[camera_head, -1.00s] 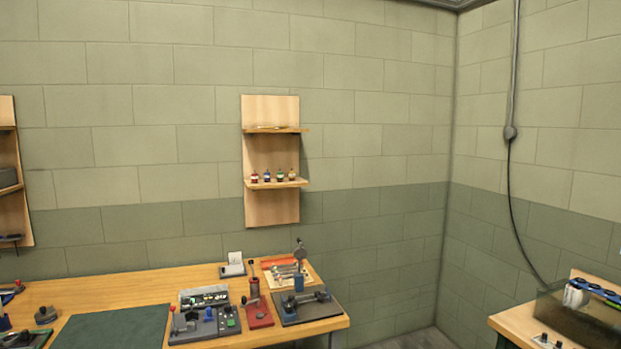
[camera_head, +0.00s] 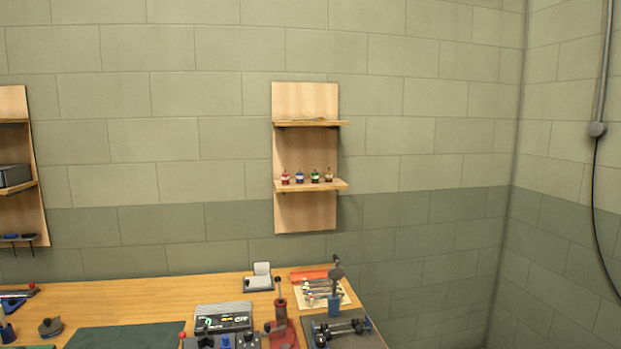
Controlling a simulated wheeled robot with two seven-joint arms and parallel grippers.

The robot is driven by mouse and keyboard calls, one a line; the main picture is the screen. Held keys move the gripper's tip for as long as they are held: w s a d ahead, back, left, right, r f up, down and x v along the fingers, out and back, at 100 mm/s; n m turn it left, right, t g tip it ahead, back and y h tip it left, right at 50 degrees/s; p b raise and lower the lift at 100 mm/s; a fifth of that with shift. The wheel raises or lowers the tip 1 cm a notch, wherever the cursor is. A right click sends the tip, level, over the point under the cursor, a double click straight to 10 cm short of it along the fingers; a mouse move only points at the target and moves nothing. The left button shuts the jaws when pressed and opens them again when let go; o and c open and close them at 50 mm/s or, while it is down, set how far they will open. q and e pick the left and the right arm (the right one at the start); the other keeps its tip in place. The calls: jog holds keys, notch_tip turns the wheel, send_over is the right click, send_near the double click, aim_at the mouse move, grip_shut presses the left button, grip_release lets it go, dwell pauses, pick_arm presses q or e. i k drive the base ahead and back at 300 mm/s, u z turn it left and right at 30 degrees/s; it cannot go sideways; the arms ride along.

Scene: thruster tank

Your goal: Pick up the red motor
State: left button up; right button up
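The red motor (camera_head: 285,178) appears to be the small red-and-white item at the left end of a row on the lower shelf of the wall rack. Blue, green and yellowish ones of like shape stand to its right, apart from it. It is upright and small in the head view. Neither of my grippers shows in this view, so nothing is seen touching the motor.
The wooden wall rack (camera_head: 305,217) hangs above a wooden workbench (camera_head: 150,292). The bench's right end holds a control box (camera_head: 222,317), a red-based lever tool (camera_head: 281,325) and a dark fixture (camera_head: 340,331). A green mat (camera_head: 125,337) lies left of them. Another shelf unit (camera_head: 38,215) is at far left.

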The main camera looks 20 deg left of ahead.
aim_at(285, 177)
jog(key=u, duration=0.45)
jog(key=i, duration=0.8)
jog(key=u, duration=0.8)
